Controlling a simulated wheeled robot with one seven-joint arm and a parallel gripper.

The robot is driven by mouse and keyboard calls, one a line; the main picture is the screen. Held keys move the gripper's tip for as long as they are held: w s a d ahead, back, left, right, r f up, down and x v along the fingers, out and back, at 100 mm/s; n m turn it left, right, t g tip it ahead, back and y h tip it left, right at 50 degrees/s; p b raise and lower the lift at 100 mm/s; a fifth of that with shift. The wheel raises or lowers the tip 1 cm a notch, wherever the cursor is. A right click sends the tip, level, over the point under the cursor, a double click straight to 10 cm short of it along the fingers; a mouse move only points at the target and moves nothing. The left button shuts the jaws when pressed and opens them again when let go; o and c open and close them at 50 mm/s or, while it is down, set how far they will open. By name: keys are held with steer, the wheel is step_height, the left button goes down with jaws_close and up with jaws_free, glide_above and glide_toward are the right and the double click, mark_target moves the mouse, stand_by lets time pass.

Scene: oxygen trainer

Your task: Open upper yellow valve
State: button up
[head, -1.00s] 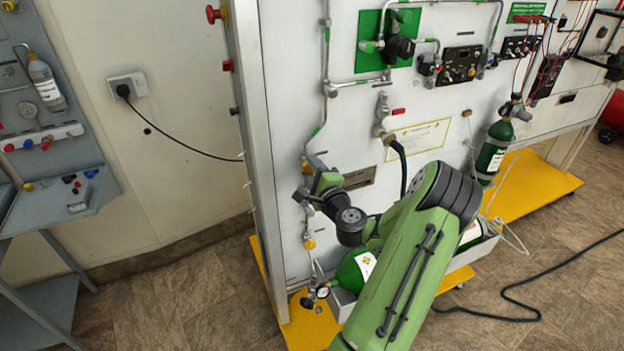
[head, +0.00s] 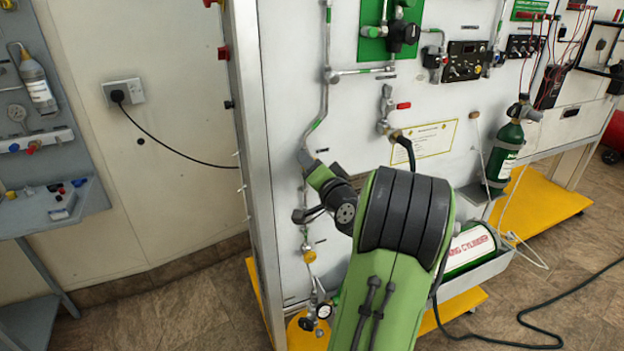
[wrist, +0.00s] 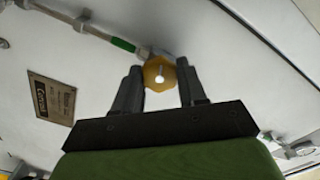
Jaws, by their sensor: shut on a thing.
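The upper yellow valve (wrist: 159,74) is a hexagonal knob with a bright centre, seen end-on in the wrist view. It sits between the two dark fingers of my gripper (wrist: 160,84), which is shut on it. In the head view my gripper (head: 309,163) reaches the pipe on the left side of the white panel, and my wrist and arm hide the upper valve there. A lower yellow valve (head: 310,256) shows further down the same pipe line.
Grey pipes with green bands (head: 325,100) run up the panel close to my gripper. A metal frame post (head: 250,150) stands left of it. A black hose (head: 407,150) and a green cylinder (head: 505,155) are to the right. A brown plate (wrist: 52,96) is on the panel.

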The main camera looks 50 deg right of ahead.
steer(key=n+b, duration=0.1)
steer(key=n, duration=1.2)
stand_by(0.7)
steer(key=o, duration=1.1)
steer(key=shift+c, duration=0.2)
